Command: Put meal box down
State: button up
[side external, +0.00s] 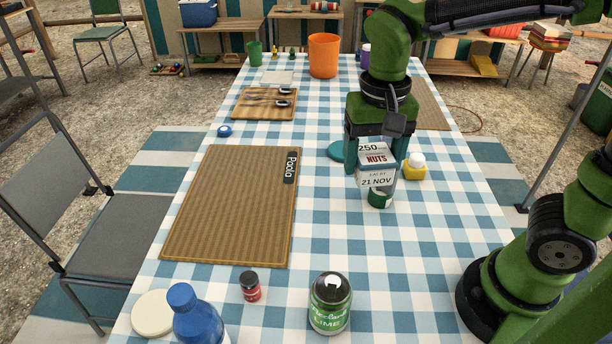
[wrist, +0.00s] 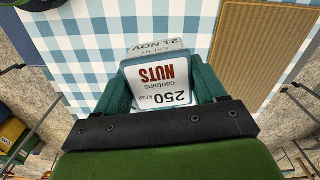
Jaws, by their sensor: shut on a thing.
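The meal box (side external: 377,164) is a small pale box with a printed label reading 250 kcal, contains NUTS, eat by 21 NOV. My gripper (side external: 376,154) is shut on it, one teal finger on each side, over the right half of the checked table. In the wrist view, the meal box (wrist: 158,84) sits between the fingers of my gripper (wrist: 160,88), its label facing the camera. I cannot tell whether its lower end touches the tablecloth.
A teal disc (side external: 337,151) lies left.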

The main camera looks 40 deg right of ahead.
jog(key=shift+r, duration=0.8)
jog(key=s+d+m, duration=0.3)
jog(key=d+m, duration=0.7)
jog(key=d, duration=0.7)
jog(key=s+d+m, duration=0.9)
jog(key=m, duration=0.1)
jog(key=f, duration=1.6)
jog(key=shift+d, duration=0.2)
jog(key=w+d, duration=0.3)
jog(key=d, duration=0.1)
jog(key=w+d+f, duration=0.1)
jog(key=w+d, duration=0.2)
jog(key=w, duration=0.1)
jog(key=w+d, duration=0.3)
jog(key=d, duration=0.1)
jog(key=shift+w+d+f, duration=0.2)
jog(key=shift+d+f, duration=0.1)
jog(key=shift+w+d+f, duration=0.1)
jog(key=shift+f, duration=1.65)
